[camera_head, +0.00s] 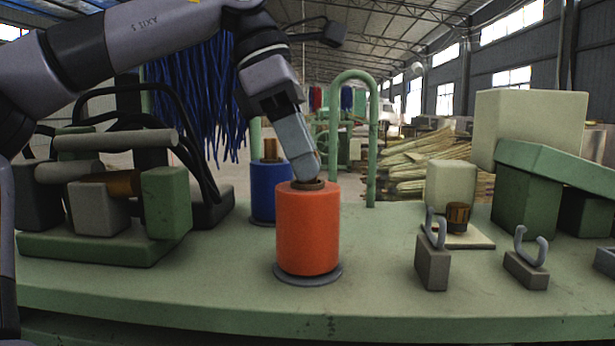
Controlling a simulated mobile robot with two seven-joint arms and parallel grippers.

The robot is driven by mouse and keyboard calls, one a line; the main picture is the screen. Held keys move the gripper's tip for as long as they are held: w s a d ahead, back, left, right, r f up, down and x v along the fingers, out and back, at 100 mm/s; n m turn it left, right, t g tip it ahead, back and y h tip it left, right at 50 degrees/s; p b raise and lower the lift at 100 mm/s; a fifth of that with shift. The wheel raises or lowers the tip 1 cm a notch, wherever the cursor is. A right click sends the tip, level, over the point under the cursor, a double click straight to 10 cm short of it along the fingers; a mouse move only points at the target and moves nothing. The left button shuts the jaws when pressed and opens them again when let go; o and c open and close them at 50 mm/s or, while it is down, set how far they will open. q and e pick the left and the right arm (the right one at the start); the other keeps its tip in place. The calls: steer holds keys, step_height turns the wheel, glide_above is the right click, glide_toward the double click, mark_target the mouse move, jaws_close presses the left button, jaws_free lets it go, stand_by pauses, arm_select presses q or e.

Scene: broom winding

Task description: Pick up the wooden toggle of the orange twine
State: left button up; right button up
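The orange twine (308,228) is wound on an upright spool standing on a dark round base on the green bench. Its top shows a brown core rim (301,185). My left gripper (305,172) reaches down from above, with its fingertips at the top of this spool. The fingers are seen edge-on, so the gap between them is hidden. The wooden toggle of the orange twine does not show clearly; the fingers cover the place above the core. My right gripper is not in view.
A blue twine spool (267,188) with a wooden piece on top stands just behind left. A winding machine (105,205) fills the bench's left. Two hooks on blocks (433,262) (526,270) and a small brown spool (457,216) stand right. The front bench (190,290) is clear.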

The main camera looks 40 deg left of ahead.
arm_select(q)
jaws_close()
steer(key=shift+r, duration=0.15)
